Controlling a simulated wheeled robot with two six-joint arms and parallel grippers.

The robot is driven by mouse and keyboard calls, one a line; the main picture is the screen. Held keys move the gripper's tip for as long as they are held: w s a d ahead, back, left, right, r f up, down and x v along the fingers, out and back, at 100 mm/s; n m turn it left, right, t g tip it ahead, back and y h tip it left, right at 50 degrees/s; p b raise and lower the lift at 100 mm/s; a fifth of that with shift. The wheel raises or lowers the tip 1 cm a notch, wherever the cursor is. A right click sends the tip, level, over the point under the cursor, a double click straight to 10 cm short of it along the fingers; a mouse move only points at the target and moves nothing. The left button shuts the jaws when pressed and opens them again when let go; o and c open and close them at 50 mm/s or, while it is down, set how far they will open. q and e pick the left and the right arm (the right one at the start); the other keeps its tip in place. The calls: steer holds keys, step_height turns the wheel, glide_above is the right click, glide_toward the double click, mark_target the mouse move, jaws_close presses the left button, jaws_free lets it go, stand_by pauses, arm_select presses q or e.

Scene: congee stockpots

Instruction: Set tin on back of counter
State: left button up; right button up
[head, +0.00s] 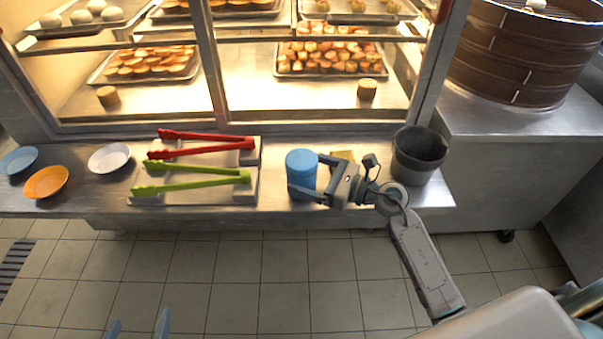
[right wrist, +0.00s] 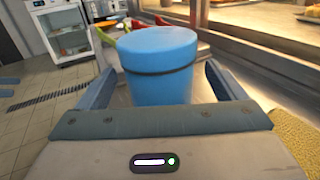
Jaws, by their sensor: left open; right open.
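The tin is a blue cylinder with a dark band below its lid. It stands upright on the metal counter (head: 100,205) in the head view (head: 301,178) and fills the middle of the right wrist view (right wrist: 160,65). My right gripper (head: 306,176) is open, with one finger on each side of the tin; I cannot tell whether they touch it. Its fingers also show in the right wrist view (right wrist: 160,85). My left gripper (head: 138,328) is open and empty at the bottom edge of the head view, over the floor and away from the counter. The tin's lower part is partly hidden.
Red tongs (head: 205,146) and green tongs (head: 190,184) lie on trays left of the tin. Orange (head: 46,182), blue and white plates sit farther left. A dark bucket (head: 418,155) and a yellow sponge-like item (head: 343,156) are to the right. A glass display case stands behind.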

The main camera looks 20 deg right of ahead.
steer(key=shift+x, duration=1.25)
steer(key=shift+c, duration=0.4)
steer(key=c, duration=1.2)
